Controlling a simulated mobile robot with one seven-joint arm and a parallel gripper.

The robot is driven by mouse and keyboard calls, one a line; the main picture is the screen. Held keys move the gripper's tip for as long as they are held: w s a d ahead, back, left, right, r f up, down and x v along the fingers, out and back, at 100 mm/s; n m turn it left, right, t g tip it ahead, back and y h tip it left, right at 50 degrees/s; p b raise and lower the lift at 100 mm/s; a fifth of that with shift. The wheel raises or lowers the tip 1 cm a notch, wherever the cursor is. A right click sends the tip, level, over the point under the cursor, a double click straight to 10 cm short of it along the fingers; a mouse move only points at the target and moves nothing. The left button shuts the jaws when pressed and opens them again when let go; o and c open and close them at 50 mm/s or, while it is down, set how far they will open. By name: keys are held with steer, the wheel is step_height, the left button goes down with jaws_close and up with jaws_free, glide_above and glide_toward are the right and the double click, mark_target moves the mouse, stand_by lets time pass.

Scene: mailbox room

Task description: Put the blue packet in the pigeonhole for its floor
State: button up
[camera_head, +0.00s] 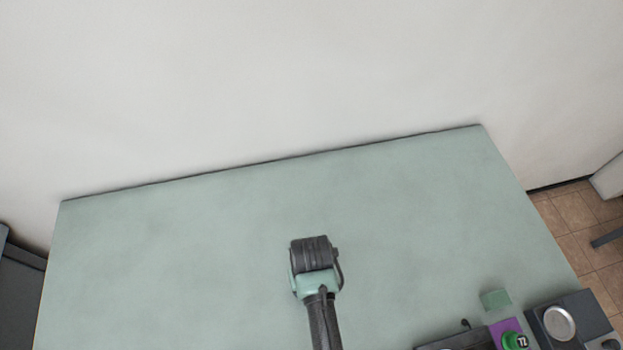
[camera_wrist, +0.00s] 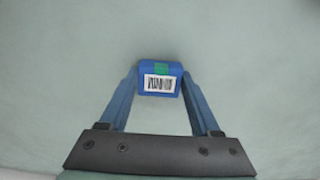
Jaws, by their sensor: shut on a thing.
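The blue packet (camera_wrist: 146,71) is in the wrist view, upper middle. It has a white barcode label and a green mark on its near face. My gripper (camera_wrist: 160,80) is shut on it, with one blue finger at each side. A plain grey-green surface shows behind the packet; I cannot tell how far below it lies. No writing for a floor is legible on the packet. The head view shows neither the packet nor my gripper's fingers, and no pigeonholes are in view.
A grey-green table (camera_head: 180,260) fills the lower head view, against a pale wall (camera_head: 250,80). Dark boxy items with a silver disc (camera_head: 559,323) and a green block (camera_head: 495,299) are at lower right. The table's left is clear.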

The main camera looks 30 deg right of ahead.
steer(key=shift+f, duration=0.15)
steer(key=o, duration=1.4)
step_height(320, 180, up, 12)
steer(key=shift+r+p, duration=0.2)
steer(key=shift+p, duration=0.1)
